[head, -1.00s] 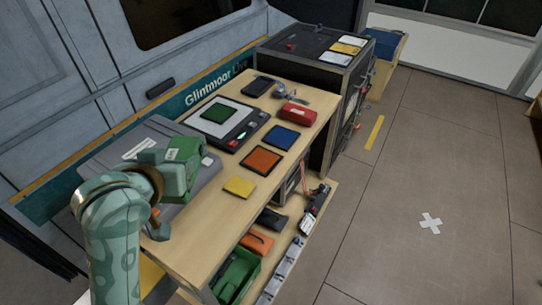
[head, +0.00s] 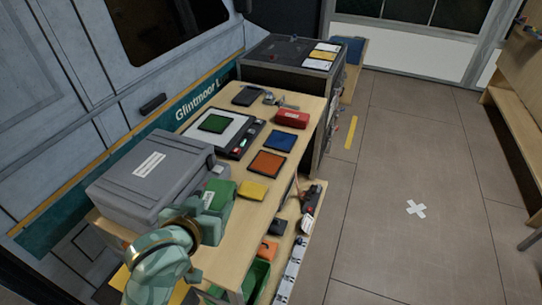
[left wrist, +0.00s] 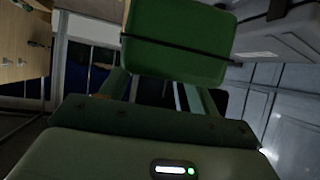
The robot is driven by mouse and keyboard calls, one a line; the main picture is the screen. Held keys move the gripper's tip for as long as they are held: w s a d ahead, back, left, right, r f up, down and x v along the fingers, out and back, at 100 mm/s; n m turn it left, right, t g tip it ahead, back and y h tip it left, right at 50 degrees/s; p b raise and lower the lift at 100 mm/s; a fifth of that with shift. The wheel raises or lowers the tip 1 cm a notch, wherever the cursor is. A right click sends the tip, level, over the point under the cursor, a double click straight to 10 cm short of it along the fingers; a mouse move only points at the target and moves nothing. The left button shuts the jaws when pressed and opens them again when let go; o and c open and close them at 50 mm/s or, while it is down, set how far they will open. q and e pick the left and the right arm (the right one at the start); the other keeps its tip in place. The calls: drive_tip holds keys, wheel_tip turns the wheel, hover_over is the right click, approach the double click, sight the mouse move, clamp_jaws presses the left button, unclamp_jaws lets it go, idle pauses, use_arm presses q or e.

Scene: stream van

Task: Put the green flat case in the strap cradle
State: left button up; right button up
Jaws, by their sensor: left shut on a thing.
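My left gripper (head: 205,208) is shut on a green case (head: 224,190) over the near left part of the wooden worktop. In the left wrist view the green case (left wrist: 180,45) shows a broad face with rounded corners and a thin dark band across it; it sits between the fingers. In the head view my gripper partly covers it. I cannot make out a strap cradle for certain in either view. My right gripper is not in view.
A grey hard case (head: 150,190) stands close left of the held case. A yellow pad (head: 253,191), orange pad (head: 267,163), blue pad (head: 280,140) and red pouch (head: 293,118) lie on the worktop (head: 232,235). A green bin (head: 257,278) sits below. Floor at right is clear.

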use_arm(q)
drive_tip(key=s+d+f+m+h, duration=0.1)
drive_tip(key=d+f+m+h, duration=0.1)
drive_tip(key=d+f, duration=0.5)
drive_tip(key=b, duration=0.6)
hover_over(228, 231)
drive_tip(key=f, duration=0.9)
drive_tip(key=shift+s+d+f, duration=0.1)
drive_tip(key=shift+s+f, duration=0.1)
drive_tip(key=shift+f, duration=0.05)
drive_tip(key=f+b, duration=0.1)
drive_tip(key=f, duration=0.1)
drive_tip(key=f+b, duration=0.1)
drive_tip(key=shift+w+a+f, duration=0.2)
drive_tip(key=shift+f, duration=0.2)
drive_tip(key=shift+r, duration=0.15)
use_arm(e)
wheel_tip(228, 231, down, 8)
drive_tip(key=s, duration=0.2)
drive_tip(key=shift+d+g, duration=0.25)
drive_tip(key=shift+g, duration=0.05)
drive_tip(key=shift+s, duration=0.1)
use_arm(q)
drive_tip(key=o, duration=1.7)
